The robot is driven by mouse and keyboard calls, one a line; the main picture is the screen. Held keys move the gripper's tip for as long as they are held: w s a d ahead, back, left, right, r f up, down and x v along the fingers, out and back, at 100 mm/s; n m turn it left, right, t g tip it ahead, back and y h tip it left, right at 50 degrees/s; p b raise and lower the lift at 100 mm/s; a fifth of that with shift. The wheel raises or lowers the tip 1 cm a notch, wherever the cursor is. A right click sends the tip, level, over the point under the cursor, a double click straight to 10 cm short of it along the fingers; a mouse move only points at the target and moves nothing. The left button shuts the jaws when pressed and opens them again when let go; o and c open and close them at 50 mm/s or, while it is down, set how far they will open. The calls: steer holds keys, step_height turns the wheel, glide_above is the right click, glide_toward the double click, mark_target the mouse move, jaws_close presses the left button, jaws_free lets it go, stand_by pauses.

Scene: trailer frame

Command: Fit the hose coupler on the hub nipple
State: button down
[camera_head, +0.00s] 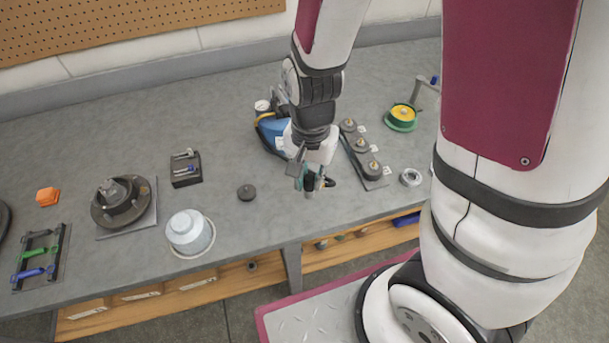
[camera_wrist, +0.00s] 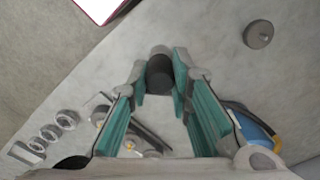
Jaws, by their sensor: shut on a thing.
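My gripper (camera_head: 311,176) is over the bench, near its front edge, pointing down. In the wrist view its teal finger pads (camera_wrist: 162,80) are shut on a short dark cylinder (camera_wrist: 160,73), which looks like the hose coupler. It also shows as a small dark piece below the fingers in the head view (camera_head: 309,185). A dark wheel hub (camera_head: 120,202) stands on a grey plate at the left of the bench, well apart from my gripper. A dark strip with several brass-tipped fittings (camera_head: 361,146) lies right of my gripper. I cannot tell which fitting is the hub nipple.
A blue unit with a gauge (camera_head: 271,130) stands behind my gripper. A dark round cap (camera_head: 247,192), a white canister (camera_head: 187,230) and a small black block (camera_head: 186,170) lie left. A yellow-green reel (camera_head: 401,117) and a metal ring (camera_head: 410,177) lie right.

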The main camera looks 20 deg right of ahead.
steer(key=shift+r+p, duration=1)
steer(key=shift+r, duration=0.25)
